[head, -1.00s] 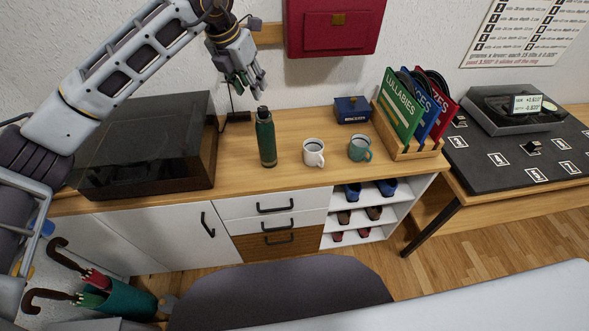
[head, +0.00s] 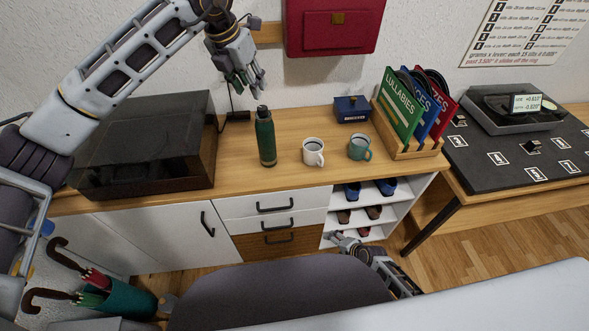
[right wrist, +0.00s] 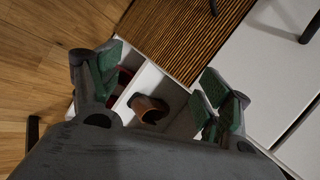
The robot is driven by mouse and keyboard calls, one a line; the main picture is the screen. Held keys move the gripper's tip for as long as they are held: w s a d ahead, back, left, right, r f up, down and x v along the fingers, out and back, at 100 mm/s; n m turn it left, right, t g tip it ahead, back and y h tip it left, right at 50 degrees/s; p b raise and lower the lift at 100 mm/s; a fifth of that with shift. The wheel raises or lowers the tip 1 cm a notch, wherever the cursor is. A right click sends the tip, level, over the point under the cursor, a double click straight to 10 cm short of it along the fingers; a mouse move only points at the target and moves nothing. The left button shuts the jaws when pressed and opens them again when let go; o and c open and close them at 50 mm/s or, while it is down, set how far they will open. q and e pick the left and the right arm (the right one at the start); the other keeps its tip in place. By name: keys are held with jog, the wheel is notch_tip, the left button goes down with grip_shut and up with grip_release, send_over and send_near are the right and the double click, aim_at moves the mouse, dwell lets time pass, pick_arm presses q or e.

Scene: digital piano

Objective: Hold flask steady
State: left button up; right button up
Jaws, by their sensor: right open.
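The dark green flask (head: 266,140) with a dark cap stands upright on the wooden top of the sideboard in the head view. My left gripper (head: 246,84) hangs above and slightly left of the flask, apart from it. Its fingers point down, and I cannot tell whether they are open or shut. My right gripper (head: 337,237) is low in front of the shoe shelves, well below the flask. In the right wrist view my right gripper (right wrist: 163,80) is open and empty, with green finger pads either side of a shelf. The flask is not in the right wrist view.
A white mug (head: 314,158) and a teal mug (head: 359,153) stand right of the flask. A dark-lidded box (head: 145,150) is at left, a record rack (head: 412,150) at right. A brown shoe (right wrist: 149,108) lies in the shelf. A grey seat (head: 275,292) is in front.

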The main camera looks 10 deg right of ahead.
jog(key=w+a+r+m+t+y, duration=0.1)
jog(key=w+a+r+m+y, duration=0.2)
jog(key=r, duration=0.4)
jog(key=w+a+r+m, duration=0.1)
jog(key=w+a+r, duration=0.1)
jog(key=a+r, duration=0.35)
jog(key=m+t+y, duration=0.3)
jog(key=m+t, duration=0.5)
jog(key=m, duration=0.5)
send_near(272, 149)
jog(key=shift+s+d+r, duration=0.3)
jog(key=shift+s, duration=0.25)
jog(key=shift+w, duration=0.1)
jog(key=shift+f+x, duration=0.15)
jog(key=shift+x, duration=3.25)
jog(key=shift+f+x, duration=0.15)
jog(key=shift+x, duration=3.25)
jog(key=shift+f, duration=0.1)
jog(key=c, duration=1.6)
